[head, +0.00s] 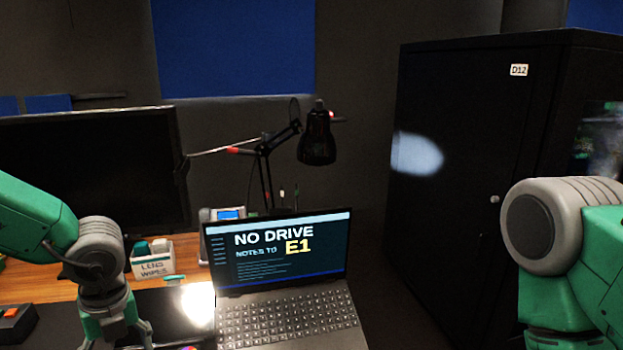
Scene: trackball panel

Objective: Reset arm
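My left arm comes in from the left over the desk. Its gripper (115,338) points down at the bottom edge, in front of the black desk mat, left of the laptop. Its fingertips are cut off by the frame, so I cannot tell whether it is open or holds anything. My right arm (570,245) stands at the right edge, in front of the black cabinet. Its gripper is below or outside the picture.
Behind are a monitor (90,165), a lens wipes box (152,262) and a black lamp (317,140). A tall black cabinet (450,190) labelled D12 stands right.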

